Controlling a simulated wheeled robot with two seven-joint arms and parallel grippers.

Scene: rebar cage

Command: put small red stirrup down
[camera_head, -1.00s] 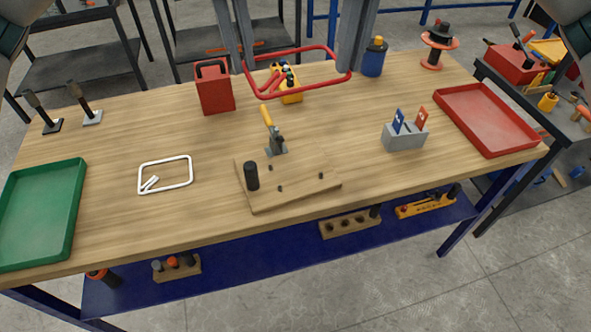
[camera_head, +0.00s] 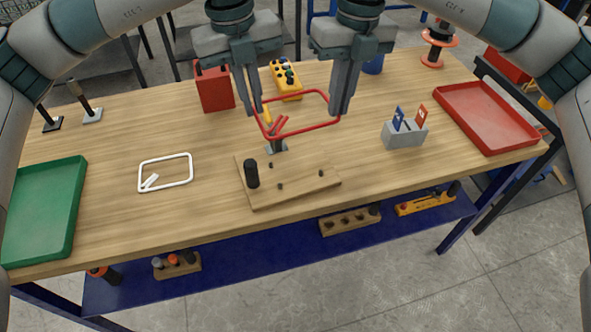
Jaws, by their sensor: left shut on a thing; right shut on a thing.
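The small red stirrup (camera_head: 305,131) is a bent rectangular loop with two hooked ends at its near left corner. It is held in the air, in front of the toggle clamp and above the back of the wooden jig board (camera_head: 300,190). My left gripper (camera_head: 257,108) is shut on its left side. My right gripper (camera_head: 335,110) is shut on its right side. The white stirrup outline (camera_head: 166,159) is on the table to the left of the board.
A green tray (camera_head: 73,190) is at the left and a red tray (camera_head: 538,141) at the right. A grey holder (camera_head: 404,136) with blue and red cards stands right of the board. A red box (camera_head: 214,90) and yellow pendant (camera_head: 287,80) stand behind. Table around the white outline is clear.

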